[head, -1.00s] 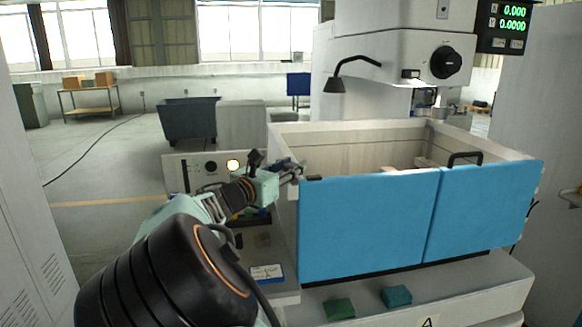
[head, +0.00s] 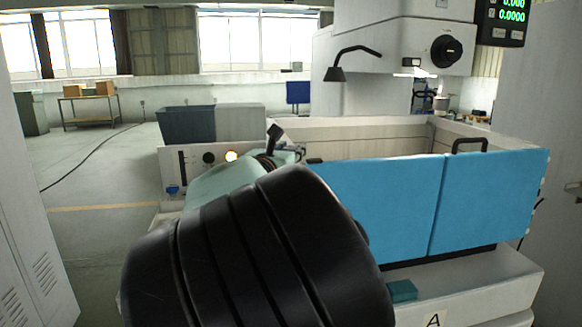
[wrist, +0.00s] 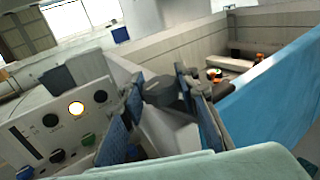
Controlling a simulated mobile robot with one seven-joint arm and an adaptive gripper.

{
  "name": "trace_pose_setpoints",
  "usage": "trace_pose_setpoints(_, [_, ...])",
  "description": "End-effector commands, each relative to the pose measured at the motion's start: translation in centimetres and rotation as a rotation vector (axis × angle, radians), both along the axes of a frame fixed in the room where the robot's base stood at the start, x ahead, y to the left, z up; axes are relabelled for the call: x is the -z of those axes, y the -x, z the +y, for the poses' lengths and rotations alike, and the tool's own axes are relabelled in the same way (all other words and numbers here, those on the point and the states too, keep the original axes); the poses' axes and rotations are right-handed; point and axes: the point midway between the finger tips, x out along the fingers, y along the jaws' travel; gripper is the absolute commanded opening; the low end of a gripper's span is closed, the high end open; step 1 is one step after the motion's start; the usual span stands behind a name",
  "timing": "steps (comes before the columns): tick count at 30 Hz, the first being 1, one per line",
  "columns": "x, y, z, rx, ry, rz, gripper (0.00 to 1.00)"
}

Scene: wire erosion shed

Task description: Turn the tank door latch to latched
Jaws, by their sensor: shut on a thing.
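The tank door latch (wrist: 160,90) is a dark grey handle at the tank's corner in the wrist view. My gripper (wrist: 165,110) has its two blue-padded fingers on either side of it and is shut on it. In the head view my gripper (head: 290,152) is at the tank's front left corner, mostly hidden behind my arm, and the latch cannot be made out clearly there. The blue tank door (head: 480,205) is upright along the tank's front; it also shows at the right in the wrist view (wrist: 270,100).
A control panel with knobs and a lit lamp (head: 232,157) stands just left of the tank. The tank's open inside (wrist: 240,58) holds fixtures. A lamp on a bent arm (head: 336,74) hangs above. A teal block (head: 402,291) lies on the front ledge. The floor at left is open.

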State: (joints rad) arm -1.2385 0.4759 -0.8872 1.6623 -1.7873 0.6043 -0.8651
Motion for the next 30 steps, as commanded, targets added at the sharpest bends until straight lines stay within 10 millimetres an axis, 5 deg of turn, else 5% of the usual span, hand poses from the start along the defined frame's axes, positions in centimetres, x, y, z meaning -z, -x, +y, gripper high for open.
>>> trace_pose_setpoints(30, [0.44, -0.21, -0.36, -0.465, -0.002, -0.005, 0.05])
